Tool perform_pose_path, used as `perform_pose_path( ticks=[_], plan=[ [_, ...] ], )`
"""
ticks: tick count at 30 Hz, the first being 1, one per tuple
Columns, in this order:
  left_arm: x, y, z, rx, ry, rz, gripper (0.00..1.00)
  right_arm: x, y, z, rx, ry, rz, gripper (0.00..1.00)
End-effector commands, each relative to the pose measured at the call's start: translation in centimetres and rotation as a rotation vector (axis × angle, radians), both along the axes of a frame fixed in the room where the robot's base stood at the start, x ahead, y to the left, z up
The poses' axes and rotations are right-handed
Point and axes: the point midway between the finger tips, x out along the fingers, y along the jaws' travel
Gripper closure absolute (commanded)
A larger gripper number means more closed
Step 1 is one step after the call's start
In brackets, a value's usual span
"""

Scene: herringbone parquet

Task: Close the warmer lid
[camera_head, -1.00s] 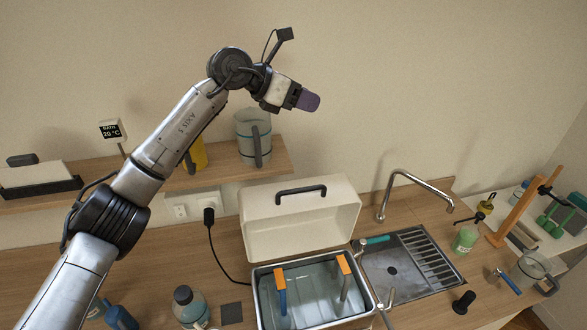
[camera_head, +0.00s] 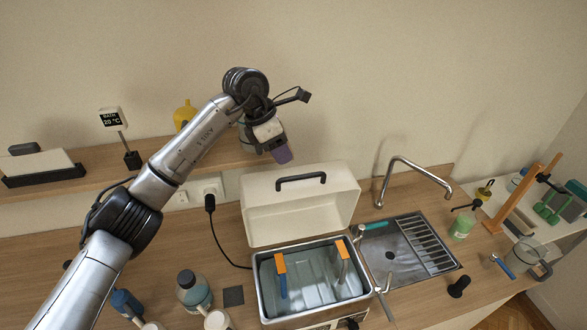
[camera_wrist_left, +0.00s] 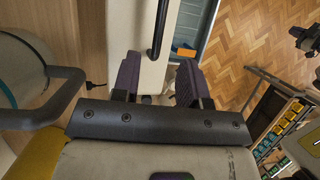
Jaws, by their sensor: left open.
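The warmer lid (camera_head: 300,213) is cream with a dark handle (camera_head: 301,181) and stands open, upright at the back of the warmer. The warmer's metal basin (camera_head: 262,290) is open below it, with two orange-topped pieces (camera_head: 280,264) at its rim. My right gripper is not seen.
A wall shelf (camera_head: 150,168) with a grey pitcher, partly hidden, and a yellow object (camera_head: 184,114) is behind my left arm. A tap (camera_head: 410,170) and sink (camera_head: 415,245) lie right of the warmer. Bottles (camera_head: 193,290) stand at its left.

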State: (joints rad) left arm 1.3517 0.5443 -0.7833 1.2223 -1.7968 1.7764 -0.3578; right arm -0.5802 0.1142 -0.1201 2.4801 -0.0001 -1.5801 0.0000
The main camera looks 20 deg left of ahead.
Motion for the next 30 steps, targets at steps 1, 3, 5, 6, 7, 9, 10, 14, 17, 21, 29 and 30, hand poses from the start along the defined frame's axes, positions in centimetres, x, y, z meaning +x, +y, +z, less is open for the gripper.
perform_pose_path(
  ticks=[1,3,5,6,7,9,10,14,17,21,29,30],
  plan=[
    [0.1,-0.4,-0.8,-0.001,0.004,-0.001,0.60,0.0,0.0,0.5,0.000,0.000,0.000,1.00],
    [0.3,-0.8,-2.0,0.000,0.004,0.000,0.60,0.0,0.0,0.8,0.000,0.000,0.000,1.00],
    [0.5,-1.2,-2.8,-0.001,0.003,0.000,0.60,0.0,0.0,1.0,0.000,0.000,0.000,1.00],
    [0.7,-1.4,-3.4,-0.001,0.003,0.000,0.60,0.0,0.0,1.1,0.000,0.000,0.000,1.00],
    [0.7,-1.5,-3.8,-0.001,0.003,0.000,0.60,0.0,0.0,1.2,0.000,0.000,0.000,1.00],
    [0.9,-1.8,-4.7,-0.002,0.003,0.000,0.60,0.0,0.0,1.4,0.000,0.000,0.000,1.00],
    [0.9,-2.0,-5.0,-0.001,0.002,0.000,0.60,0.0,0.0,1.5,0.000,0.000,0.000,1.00],
    [1.2,-2.4,-6.1,-0.001,0.001,0.000,0.60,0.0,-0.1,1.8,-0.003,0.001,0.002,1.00],
    [1.3,-2.6,-6.6,-0.001,0.000,0.000,0.60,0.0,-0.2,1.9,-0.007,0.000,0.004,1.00],
    [1.3,-2.7,-7.0,-0.002,-0.001,0.000,0.60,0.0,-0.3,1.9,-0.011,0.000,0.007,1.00],
    [1.3,-2.7,-7.0,-0.001,0.000,0.001,0.60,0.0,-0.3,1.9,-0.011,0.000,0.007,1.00],
    [1.3,-2.7,-7.0,-0.001,0.000,0.001,0.64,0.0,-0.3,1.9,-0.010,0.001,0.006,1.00]
  ],
)
